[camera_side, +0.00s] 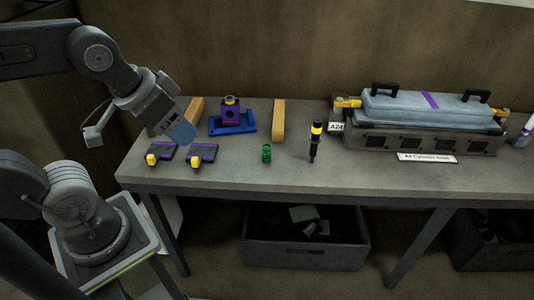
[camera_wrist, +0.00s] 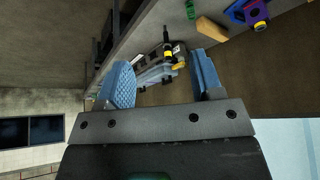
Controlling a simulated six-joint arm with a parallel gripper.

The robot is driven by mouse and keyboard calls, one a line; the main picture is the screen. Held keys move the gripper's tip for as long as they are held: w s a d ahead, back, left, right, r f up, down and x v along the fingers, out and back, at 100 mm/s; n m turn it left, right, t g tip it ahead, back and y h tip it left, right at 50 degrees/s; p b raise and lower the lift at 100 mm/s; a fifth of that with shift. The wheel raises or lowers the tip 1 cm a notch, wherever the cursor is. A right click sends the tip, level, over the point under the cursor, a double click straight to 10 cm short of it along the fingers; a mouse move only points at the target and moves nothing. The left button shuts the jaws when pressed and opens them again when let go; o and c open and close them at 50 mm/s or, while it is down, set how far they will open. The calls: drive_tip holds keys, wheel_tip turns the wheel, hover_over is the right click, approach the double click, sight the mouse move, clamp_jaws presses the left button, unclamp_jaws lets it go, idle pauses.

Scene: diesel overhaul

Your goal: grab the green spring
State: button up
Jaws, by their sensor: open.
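The green spring (camera_side: 266,153) stands on the workbench, in front of a wooden block and left of a black and yellow injector. It also shows in the wrist view as a small green piece (camera_wrist: 190,9) at the top edge, partly cut off. My gripper (camera_side: 140,136) is above the left end of the bench in the side view, well left of the spring and apart from it. In the wrist view my gripper (camera_wrist: 163,82) has its two blue fingers spread with nothing held between them.
The injector (camera_side: 315,141) stands right of the spring. Wooden blocks (camera_side: 279,120), a blue fixture (camera_side: 232,123) and two dark yellow-tipped parts (camera_side: 202,154) lie nearby. A cylinder head (camera_side: 424,141) fills the right of the bench (camera_side: 349,181). The bench front around the spring is clear.

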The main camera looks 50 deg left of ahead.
drive_tip(key=w+a+m+g, duration=0.2)
drive_tip(key=w+m, duration=0.3)
drive_tip(key=w, duration=0.5)
drive_tip(key=m+g, duration=0.4)
drive_tip(key=m, duration=0.5)
hover_over(267, 146)
wheel_tip(267, 146, down, 15)
drive_tip(key=f, duration=0.8)
drive_tip(key=shift+w+d+f, duration=0.1)
drive_tip(key=shift+d+f, duration=0.1)
drive_tip(key=shift+f, duration=0.1)
drive_tip(key=shift+a+f, duration=0.15)
drive_tip(key=shift+f, duration=1.25)
drive_tip(key=shift+a+f, duration=0.1)
drive_tip(key=shift+f, duration=1.3)
drive_tip(key=shift+c, duration=0.4)
drive_tip(key=c, duration=0.9)
